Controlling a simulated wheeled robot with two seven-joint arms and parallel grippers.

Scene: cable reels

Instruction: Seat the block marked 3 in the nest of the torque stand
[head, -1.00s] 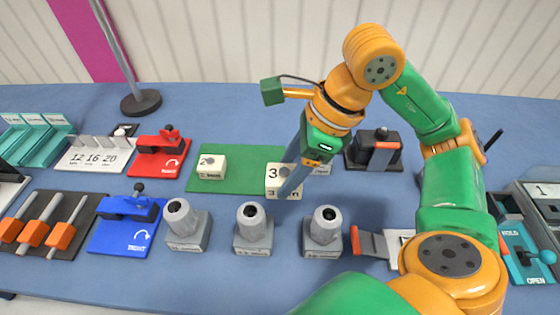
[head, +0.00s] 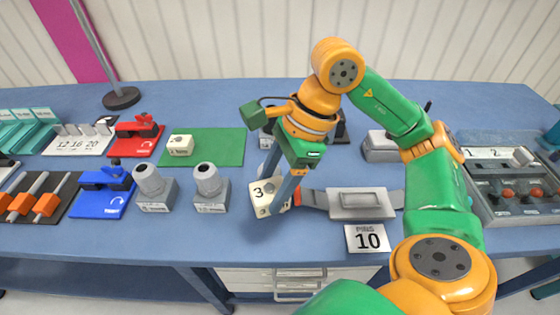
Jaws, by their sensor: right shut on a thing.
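The cream block marked 3 (head: 259,190) is held between the fingers of my right gripper (head: 272,200), near the middle of the head view. It looks tilted. It is in front of and right of the green mat; its height above the table is hard to tell. To its right is a grey fixture (head: 362,213) with a raised rectangular frame, which may be the torque stand's nest. A bar with a red-orange part (head: 314,198) runs from that fixture toward the block. Whether the block touches it I cannot tell. My left gripper is not in view.
Two grey pedestals (head: 154,190) and (head: 210,190) stand left of the block. Another cream block (head: 181,146) sits on the green mat (head: 222,150). A sign reading 10 (head: 367,239) is in front of the fixture. A grey box (head: 380,146) stands behind it.

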